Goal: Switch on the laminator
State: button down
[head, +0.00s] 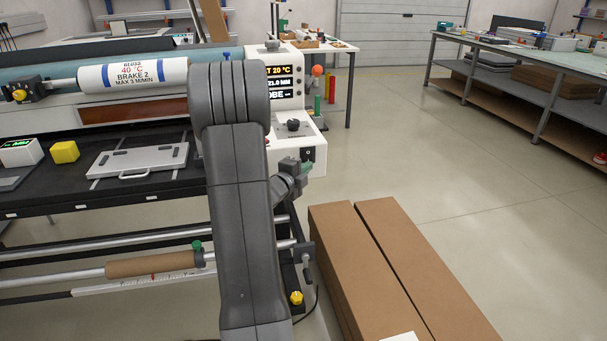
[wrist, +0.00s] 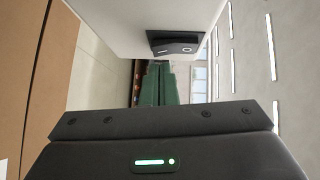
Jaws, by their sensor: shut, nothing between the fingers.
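The laminator's white control cabinet (head: 308,130) stands at the right end of the machine. Its lit display (head: 284,80) partly shows 20 °C and 21.0 MM. A black rocker switch (head: 308,154) sits low on the cabinet's face. In the wrist view the switch (wrist: 175,45) shows a line mark and a ring mark; I cannot tell which side is pressed. My gripper (head: 306,169) is shut and empty, just below the switch in the head view. Its green fingers (wrist: 163,85) end close to the switch in the wrist view; contact cannot be told.
A black knob (head: 293,125) is above the switch. My arm hides part of the cabinet and bed. Long brown cartons (head: 390,270) lie on the floor to the right of my gripper. A workbench (head: 520,60) stands far right, with clear floor before it.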

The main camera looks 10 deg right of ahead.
jog(key=shift+w, duration=0.5)
jog(key=shift+f, duration=0.15)
jog(key=shift+w+b, duration=0.2)
jog(key=shift+b, duration=0.8)
jog(key=shift+f, duration=0.1)
